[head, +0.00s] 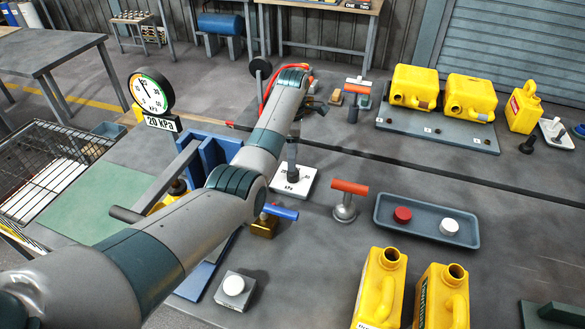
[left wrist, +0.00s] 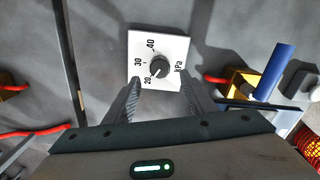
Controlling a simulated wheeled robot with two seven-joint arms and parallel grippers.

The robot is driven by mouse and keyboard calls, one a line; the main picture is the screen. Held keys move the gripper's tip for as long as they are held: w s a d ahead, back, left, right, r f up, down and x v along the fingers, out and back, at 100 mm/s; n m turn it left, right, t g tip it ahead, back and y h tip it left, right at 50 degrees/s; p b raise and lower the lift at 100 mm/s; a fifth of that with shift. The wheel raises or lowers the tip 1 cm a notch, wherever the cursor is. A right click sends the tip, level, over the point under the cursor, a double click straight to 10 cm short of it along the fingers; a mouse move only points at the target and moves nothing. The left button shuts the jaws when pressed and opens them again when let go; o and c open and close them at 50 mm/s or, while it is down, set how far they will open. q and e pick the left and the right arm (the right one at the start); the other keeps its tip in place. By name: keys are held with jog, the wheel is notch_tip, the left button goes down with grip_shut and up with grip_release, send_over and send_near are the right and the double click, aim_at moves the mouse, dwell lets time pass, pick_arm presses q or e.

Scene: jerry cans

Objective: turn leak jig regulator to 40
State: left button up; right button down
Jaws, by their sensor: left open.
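The regulator is a dark round knob (left wrist: 159,67) on a white square plate (left wrist: 172,48) marked 20, 30, 40 and kPa. Its pale pointer line appears to face the 20 mark. In the head view the white plate (head: 305,187) lies on the bench just beyond my left forearm. My left gripper (left wrist: 160,88) is open, with one finger on each side of the knob in the wrist picture; contact cannot be told. The round gauge (head: 152,92) stands at the left, with a sign (head: 162,123) reading 20 kPa. My right gripper is out of view.
An orange-handled valve (head: 348,200) and a blue-handled valve (head: 280,212) stand near the plate. A tray (head: 425,236) with red and white caps lies to the right. Yellow cans (head: 380,285) stand in front; more (head: 470,97) lie at the back.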

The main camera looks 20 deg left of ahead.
aim_at(293, 175)
pick_arm(q)
notch_tip(293, 175, down, 7)
jog(key=shift+r, duration=0.2)
dwell(0.3)
jog(key=c, duration=1)
jog(key=shift+c, duration=0.2)
